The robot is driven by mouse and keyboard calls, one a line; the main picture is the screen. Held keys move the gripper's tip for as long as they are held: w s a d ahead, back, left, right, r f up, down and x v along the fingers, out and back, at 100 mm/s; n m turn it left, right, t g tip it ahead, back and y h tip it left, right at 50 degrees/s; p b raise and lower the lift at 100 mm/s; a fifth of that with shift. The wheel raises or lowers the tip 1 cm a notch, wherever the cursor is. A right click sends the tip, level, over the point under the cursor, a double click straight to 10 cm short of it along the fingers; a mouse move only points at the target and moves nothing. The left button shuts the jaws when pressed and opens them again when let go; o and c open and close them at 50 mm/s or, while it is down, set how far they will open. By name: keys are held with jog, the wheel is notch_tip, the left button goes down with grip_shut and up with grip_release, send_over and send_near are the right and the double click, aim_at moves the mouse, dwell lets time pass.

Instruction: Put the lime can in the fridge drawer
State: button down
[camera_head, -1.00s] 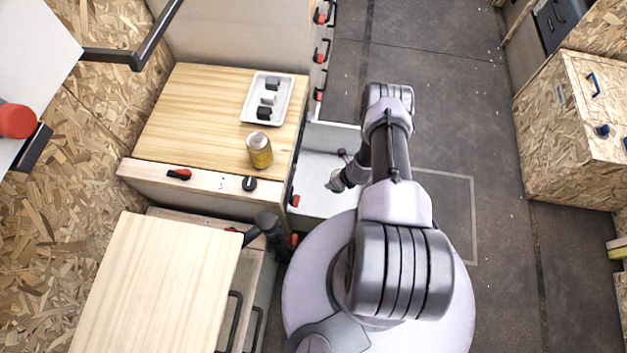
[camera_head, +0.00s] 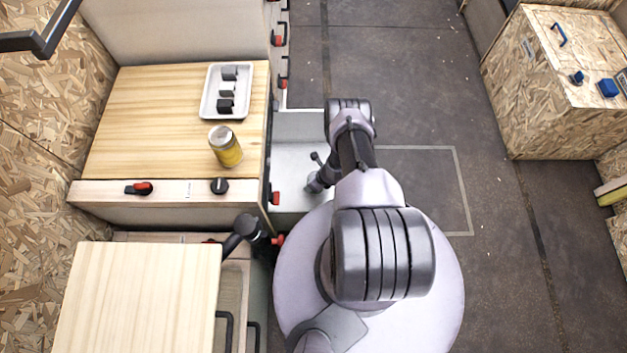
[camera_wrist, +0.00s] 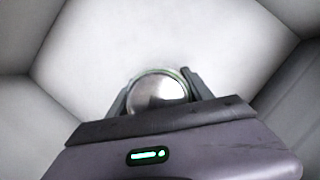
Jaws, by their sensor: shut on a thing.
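The lime can (camera_wrist: 157,92) shows in the wrist view as a round silver top with a thin green rim. My gripper (camera_wrist: 156,84) is shut on it, with one finger on each side. Pale walls and a white floor surround it, the inside of the fridge drawer (camera_wrist: 140,35). In the head view the open white fridge drawer (camera_head: 293,153) lies left of my arm, beside the counter. My wrist reaches down over it. The fingers and the can are hidden there. I cannot tell whether the can touches the drawer floor.
A pale wooden board (camera_head: 135,300) is at the lower left. Floor to the right is open as far as a chipboard cabinet (camera_head: 545,95).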

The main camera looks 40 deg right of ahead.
jog(key=shift+c, duration=2.1)
grip_release()
jog(key=shift+f, duration=0.1)
jog(key=p+v, duration=0.7)
jog(key=v, duration=0.5)
jog(key=shift+r+p, duration=0.2)
jog(key=shift+p, duration=0.15)
